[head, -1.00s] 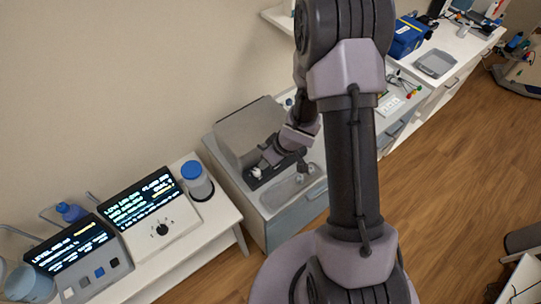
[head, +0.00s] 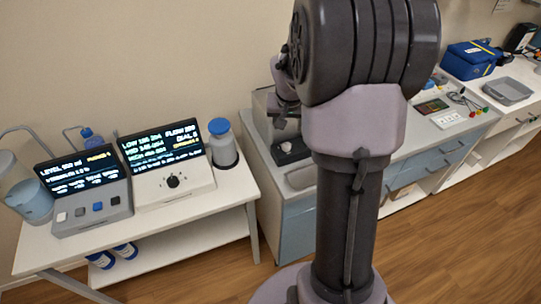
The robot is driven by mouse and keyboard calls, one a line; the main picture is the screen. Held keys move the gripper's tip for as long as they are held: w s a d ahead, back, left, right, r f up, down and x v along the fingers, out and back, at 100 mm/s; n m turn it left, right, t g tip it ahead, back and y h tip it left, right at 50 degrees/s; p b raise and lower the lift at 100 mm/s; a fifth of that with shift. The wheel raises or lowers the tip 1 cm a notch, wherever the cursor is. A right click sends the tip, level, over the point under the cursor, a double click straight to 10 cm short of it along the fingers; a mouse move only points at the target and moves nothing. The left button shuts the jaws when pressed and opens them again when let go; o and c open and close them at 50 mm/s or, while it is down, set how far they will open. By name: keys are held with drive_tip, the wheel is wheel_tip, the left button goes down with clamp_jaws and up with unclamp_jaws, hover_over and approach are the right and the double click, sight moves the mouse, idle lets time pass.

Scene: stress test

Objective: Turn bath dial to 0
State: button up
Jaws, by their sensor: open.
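A dark box-like unit with a small pale knob (head: 286,147) on top, possibly the bath dial, stands beside a basin (head: 301,177) on the blue-fronted cabinet. Its markings are too small to read. My gripper (head: 279,122) is open, above and behind this knob and apart from it; my arm's upper links hide part of that area. Another black dial (head: 173,182) sits on a white console (head: 150,194) to the left, under a lit screen with the words LOW, FLOW and DIAL. I cannot tell from the view which dial belongs to the bath.
A grey console with several buttons (head: 88,210) and a blue-capped jar (head: 222,145) flank the white console on a white table (head: 222,209). A blue case (head: 471,59) and grey tray (head: 507,91) lie far right. Wooden floor (head: 440,230) is clear at right.

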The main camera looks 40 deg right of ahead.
sight(287, 144)
drive_tip(key=b+x, duration=0.3)
drive_tip(key=x, duration=1.2)
drive_tip(key=shift+d+f, duration=0.1)
drive_tip(key=shift+f, duration=0.1)
clamp_jaws()
